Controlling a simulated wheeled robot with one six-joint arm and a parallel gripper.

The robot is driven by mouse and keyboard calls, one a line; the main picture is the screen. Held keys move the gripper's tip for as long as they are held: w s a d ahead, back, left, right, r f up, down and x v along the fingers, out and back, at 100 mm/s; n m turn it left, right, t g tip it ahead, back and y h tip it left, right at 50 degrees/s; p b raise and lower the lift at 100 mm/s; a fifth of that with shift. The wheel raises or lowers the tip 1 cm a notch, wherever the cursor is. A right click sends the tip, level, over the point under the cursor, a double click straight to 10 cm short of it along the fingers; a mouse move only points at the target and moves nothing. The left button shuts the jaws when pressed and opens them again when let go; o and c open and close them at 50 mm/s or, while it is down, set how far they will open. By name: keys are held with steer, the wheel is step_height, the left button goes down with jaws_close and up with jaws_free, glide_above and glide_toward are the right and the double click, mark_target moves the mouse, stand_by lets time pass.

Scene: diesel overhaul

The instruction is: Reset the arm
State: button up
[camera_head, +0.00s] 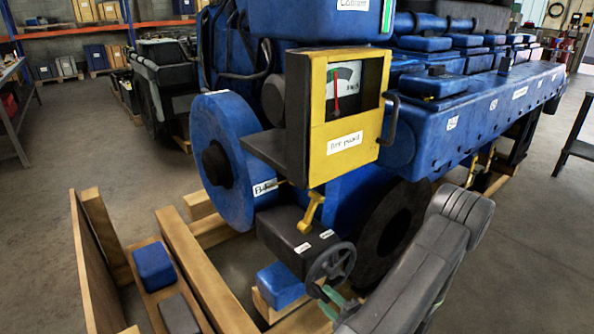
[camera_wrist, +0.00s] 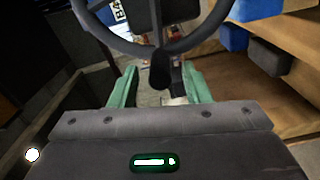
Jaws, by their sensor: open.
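My gripper (camera_head: 329,296) is low at the front of the blue engine, just below a grey handwheel (camera_head: 332,264) on a dark box (camera_head: 290,240). In the wrist view its two green fingers (camera_wrist: 159,80) stand apart. The handwheel (camera_wrist: 203,38) crosses the top of that view, and its dark knob (camera_wrist: 160,68) hangs in the space between the fingers. I cannot tell whether the fingers touch the knob. My grey arm reaches in from the lower right in the head view.
A yellow gauge panel (camera_head: 350,142) and a yellow lever (camera_head: 309,213) are above the handwheel. The blue engine (camera_head: 480,110) fills the middle and right. A wooden frame (camera_head: 190,262) with blue and grey blocks lies at lower left. Open floor (camera_head: 510,260) is at right.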

steer(key=shift+x, duration=1.6)
steer(key=shift+s, duration=0.1)
